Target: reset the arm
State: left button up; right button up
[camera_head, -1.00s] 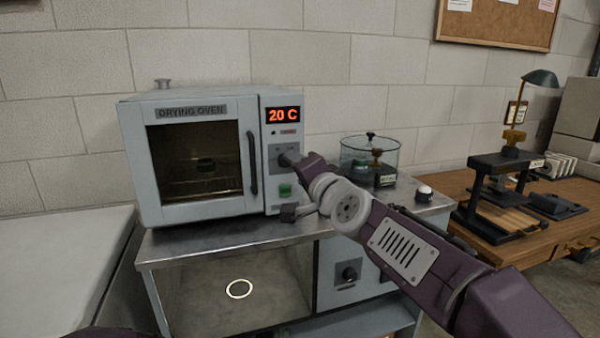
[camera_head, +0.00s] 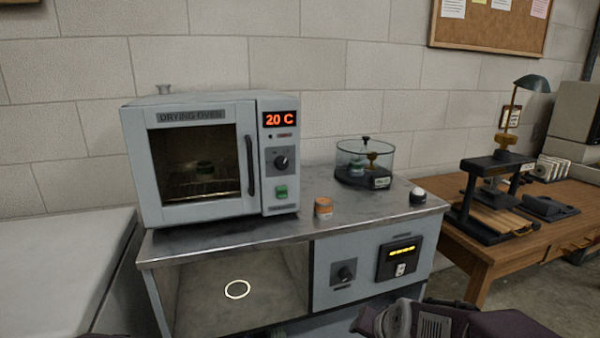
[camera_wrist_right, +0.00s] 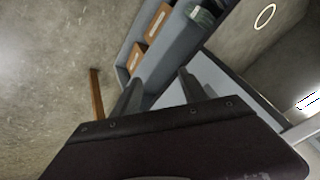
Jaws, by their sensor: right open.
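My right arm (camera_head: 450,322) is low at the bottom right of the head view, below the bench top and in front of the cabinet. Its fingertips are hidden or out of frame there. In the right wrist view my right gripper (camera_wrist_right: 160,88) shows two dark fingers set apart, with nothing between them. Beyond them are the grey cabinet and a shelf. My left gripper is not seen.
A drying oven (camera_head: 190,160) reading 20 C stands on the metal bench (camera_head: 230,233), door shut. A wooden table (camera_head: 480,245) holds a black press.

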jog(key=s+d+f+n+g, duration=0.1)
jog(key=s+f+n+g, duration=0.2)
jog(key=s+f, duration=0.35)
jog(key=s+d+f+n+g, duration=0.2)
jog(key=s+f+g, duration=0.1)
jog(key=s, duration=0.7)
notch_tip(320, 180, up, 28)
jog(key=w+p, duration=0.1)
jog(key=p, duration=2.6)
jog(key=shift+a+r+h+p, duration=0.15)
jog(key=shift+a+h+p, duration=0.2)
jog(key=shift+h+p, duration=0.05)
